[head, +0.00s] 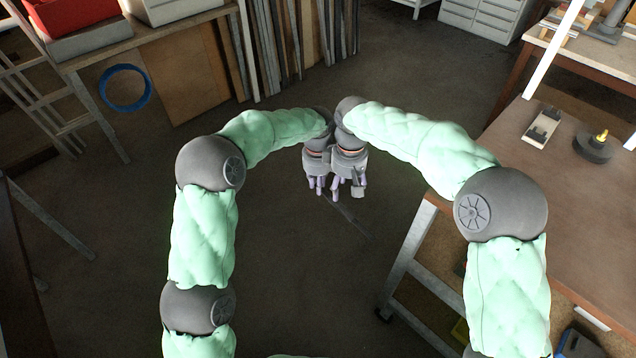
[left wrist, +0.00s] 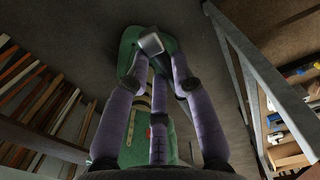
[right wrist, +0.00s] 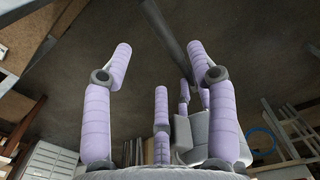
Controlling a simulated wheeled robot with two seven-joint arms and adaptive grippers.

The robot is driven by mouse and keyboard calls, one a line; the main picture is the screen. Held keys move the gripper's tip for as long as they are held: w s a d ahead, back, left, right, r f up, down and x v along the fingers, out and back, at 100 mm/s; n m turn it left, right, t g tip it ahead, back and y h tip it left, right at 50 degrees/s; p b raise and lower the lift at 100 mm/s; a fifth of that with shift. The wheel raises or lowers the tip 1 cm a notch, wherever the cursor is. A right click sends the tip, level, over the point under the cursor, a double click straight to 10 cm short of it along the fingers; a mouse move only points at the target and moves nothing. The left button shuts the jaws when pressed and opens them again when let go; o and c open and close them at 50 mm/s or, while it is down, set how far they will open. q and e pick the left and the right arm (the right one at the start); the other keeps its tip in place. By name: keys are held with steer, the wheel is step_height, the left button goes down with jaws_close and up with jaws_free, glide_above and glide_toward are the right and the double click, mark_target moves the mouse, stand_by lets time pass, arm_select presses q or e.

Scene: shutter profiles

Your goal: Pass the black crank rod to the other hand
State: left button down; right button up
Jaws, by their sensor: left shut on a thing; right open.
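The black crank rod (right wrist: 168,42) is a long dark bar. In the right wrist view it runs from the top edge down to the fingers of my left gripper, passing beside my right gripper's right-hand finger; whether they touch is unclear. In the head view the rod (head: 347,214) is a faint dark line below the hands. My left gripper (head: 318,188) is shut on it; its fingers converge on it in the left wrist view (left wrist: 152,62). My right gripper (head: 352,188) is close beside the left one, with its fingers spread and empty in the right wrist view (right wrist: 161,68).
A brown workbench (head: 570,240) is at the right, with a small metal holder (head: 543,126) and a dark round piece with a yellow knob (head: 594,147) on it. A shelf with a red bin (head: 75,14) is at upper left. The floor under the hands is clear.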

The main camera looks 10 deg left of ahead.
steer(key=s+d+f+m+t+y, duration=0.1)
steer(key=s+d+f+m+y, duration=0.45)
steer(key=d+f, duration=0.8)
steer(key=s+a+f+m, duration=0.2)
steer(key=s+f+m, duration=0.1)
steer(key=s+f, duration=0.7)
steer(key=s+a+f+m+h, duration=0.1)
steer(key=s+a+f+m, duration=0.2)
steer(key=s+f, duration=0.6)
steer(key=shift+s+f+g, duration=0.3)
steer(key=shift+s+f, duration=0.05)
steer(key=shift+s, duration=0.5)
steer(key=shift+h, duration=0.25)
